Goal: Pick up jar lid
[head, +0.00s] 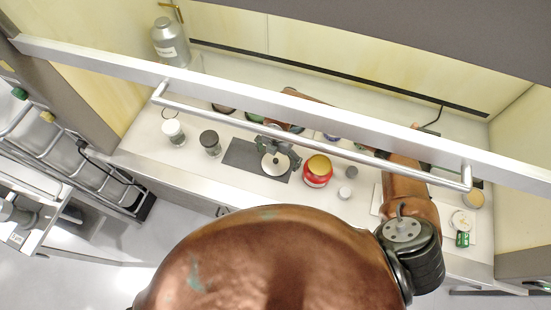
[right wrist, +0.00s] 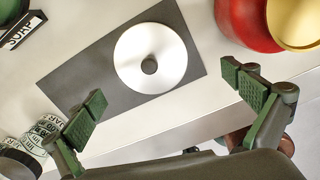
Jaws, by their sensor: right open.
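The jar lid (head: 275,163) is a pale round disc with a small dark knob at its centre. It lies flat on a dark grey mat (head: 240,154) on the counter, and also shows in the right wrist view (right wrist: 137,66) on the same mat (right wrist: 75,85). My right gripper (right wrist: 165,101) is open and empty, with green-padded fingers spread wide. The lid is apart from both fingers, in the upper middle of that view. In the head view the right gripper (head: 268,144) is over the mat's far side, close to the lid. My left gripper is not in view.
A red jar with a yellow top (head: 317,171) stands right of the mat. A dark-topped jar (head: 210,143) and a white-topped jar (head: 173,132) stand left. A metal handle bar (head: 300,143) crosses in front of the counter. A green can (head: 463,239) is far right.

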